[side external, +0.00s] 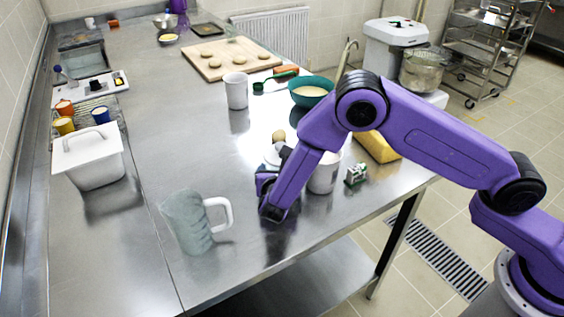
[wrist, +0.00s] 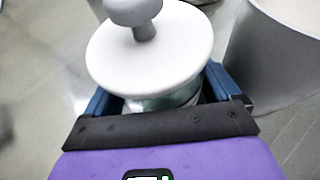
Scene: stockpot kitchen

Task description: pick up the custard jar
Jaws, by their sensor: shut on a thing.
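The jar is pale greenish glass (wrist: 165,103) with a round white lid (wrist: 150,52) and a knob on top. I take it to be the custard jar; no label shows. My gripper (wrist: 160,95) has its blue fingers on either side of the jar just below the lid, shut on it. In the side view my gripper (side external: 267,183) is low over the steel table, and the white lid (side external: 271,157) shows just behind it. The arm hides most of the jar there, and I cannot tell whether its base touches the table.
A white container (side external: 323,178) stands close to the right of my gripper. A small green-and-white box (side external: 356,174) and a yellow block (side external: 377,147) lie further right. A glass jug (side external: 190,222) is at front left. A white cup (side external: 236,91) and teal bowl (side external: 311,92) stand behind.

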